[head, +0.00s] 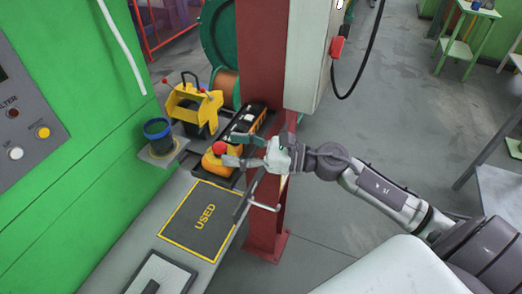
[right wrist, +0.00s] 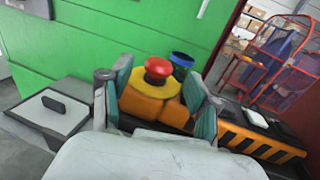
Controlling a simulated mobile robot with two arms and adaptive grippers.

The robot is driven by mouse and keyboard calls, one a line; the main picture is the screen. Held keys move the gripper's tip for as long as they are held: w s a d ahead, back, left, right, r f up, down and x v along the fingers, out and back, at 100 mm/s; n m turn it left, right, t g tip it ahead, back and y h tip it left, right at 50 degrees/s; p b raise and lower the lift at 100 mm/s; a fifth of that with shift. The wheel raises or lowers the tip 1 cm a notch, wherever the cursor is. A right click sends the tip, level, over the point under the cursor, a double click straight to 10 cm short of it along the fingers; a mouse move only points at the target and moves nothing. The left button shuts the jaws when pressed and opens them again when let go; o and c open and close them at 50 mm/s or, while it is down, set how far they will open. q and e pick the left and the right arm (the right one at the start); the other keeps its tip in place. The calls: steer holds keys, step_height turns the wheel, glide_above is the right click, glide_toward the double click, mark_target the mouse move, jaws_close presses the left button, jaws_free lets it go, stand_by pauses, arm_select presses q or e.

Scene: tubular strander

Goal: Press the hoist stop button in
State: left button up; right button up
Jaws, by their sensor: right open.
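The hoist stop button (head: 220,147) is a red mushroom head on a yellow collar, on top of an orange pendant box (head: 213,164). The box lies on the ledge by the red column. My right gripper (head: 235,149) is open beside the button, its fingers pointing left toward it. In the right wrist view the red button (right wrist: 158,69) appears between the two spread fingers of my right gripper (right wrist: 158,100), a little beyond them. Contact with the button cannot be told. My left gripper is not in view.
A black and orange striped strip (head: 254,124) runs behind the pendant. A blue cup (head: 158,134) and a yellow holder (head: 194,106) stand behind left. The red column (head: 263,60) rises close to my right gripper. A dark mat marked USED (head: 190,232) lies in front.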

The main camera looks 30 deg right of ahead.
steer(key=v, duration=0.8)
